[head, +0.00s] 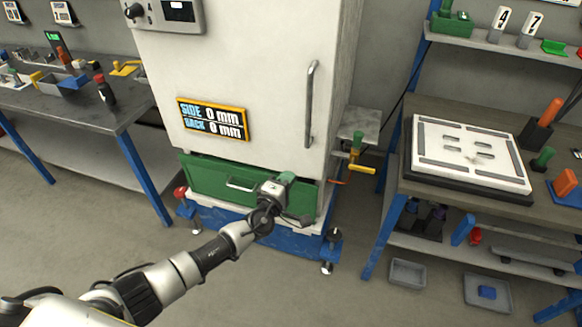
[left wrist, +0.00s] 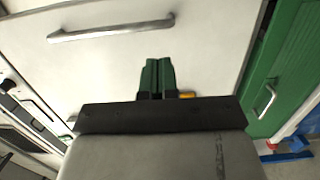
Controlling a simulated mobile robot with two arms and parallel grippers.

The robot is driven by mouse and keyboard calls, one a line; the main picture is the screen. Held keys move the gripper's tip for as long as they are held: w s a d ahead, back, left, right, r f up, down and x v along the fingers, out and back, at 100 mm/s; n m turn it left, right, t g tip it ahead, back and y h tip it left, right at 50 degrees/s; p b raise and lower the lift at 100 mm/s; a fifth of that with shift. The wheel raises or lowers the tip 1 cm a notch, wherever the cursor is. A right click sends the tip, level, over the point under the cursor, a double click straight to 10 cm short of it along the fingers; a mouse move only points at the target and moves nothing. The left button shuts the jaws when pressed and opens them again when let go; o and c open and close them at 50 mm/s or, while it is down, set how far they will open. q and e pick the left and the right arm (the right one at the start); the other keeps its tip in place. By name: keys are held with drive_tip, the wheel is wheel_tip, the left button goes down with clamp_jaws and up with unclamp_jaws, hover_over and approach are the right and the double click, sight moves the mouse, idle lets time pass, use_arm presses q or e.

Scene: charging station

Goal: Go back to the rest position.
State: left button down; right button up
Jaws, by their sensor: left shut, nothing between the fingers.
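My left gripper (head: 287,178) reaches in from the lower left, in front of the white cabinet (head: 255,60) and its green drawer (head: 215,182). In the left wrist view its two green fingers (left wrist: 157,76) are together with nothing between them. The cabinet door handle (left wrist: 110,30) and the green drawer's handle (left wrist: 265,102) show there, both apart from the fingers. The drawer looks closed. My right gripper is not in view.
A workbench (head: 60,95) stands at the left and another bench with a white plate (head: 470,152) at the right. A yellow-handled valve (head: 358,165) sits beside the cabinet. Grey bins (head: 408,272) lie at the lower right. The floor in front is clear.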

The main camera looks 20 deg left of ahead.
use_arm(q)
drive_tip(key=s+a+f+n+g+y, duration=0.1)
drive_tip(key=s+a+f+n+g, duration=0.2)
drive_tip(key=s+f+n, duration=0.55)
drive_tip(key=s+a+f+n+g+y, duration=0.25)
drive_tip(key=s+f+n, duration=0.35)
drive_tip(key=f+n, duration=0.55)
drive_tip(key=s+a+f+n+g+y, duration=0.15)
drive_tip(key=s+f+n+g, duration=0.25)
drive_tip(key=s+f+n, duration=0.45)
drive_tip(key=s+f+n+g, duration=0.2)
drive_tip(key=s+f+n, duration=0.3)
drive_tip(key=s+n, duration=0.3)
drive_tip(key=s+f+n+g+h+b, duration=0.1)
drive_tip(key=s+f+n+g, duration=0.2)
drive_tip(key=s+f+n, duration=0.2)
drive_tip(key=s+f+n+g, duration=0.2)
drive_tip(key=s+f+n, duration=0.2)
drive_tip(key=s+n, duration=0.8)
drive_tip(key=s, duration=0.6)
drive_tip(key=shift+d+f+h+b, duration=0.3)
drive_tip(key=shift+d+f+h, duration=0.05)
drive_tip(key=shift+f+h, duration=0.05)
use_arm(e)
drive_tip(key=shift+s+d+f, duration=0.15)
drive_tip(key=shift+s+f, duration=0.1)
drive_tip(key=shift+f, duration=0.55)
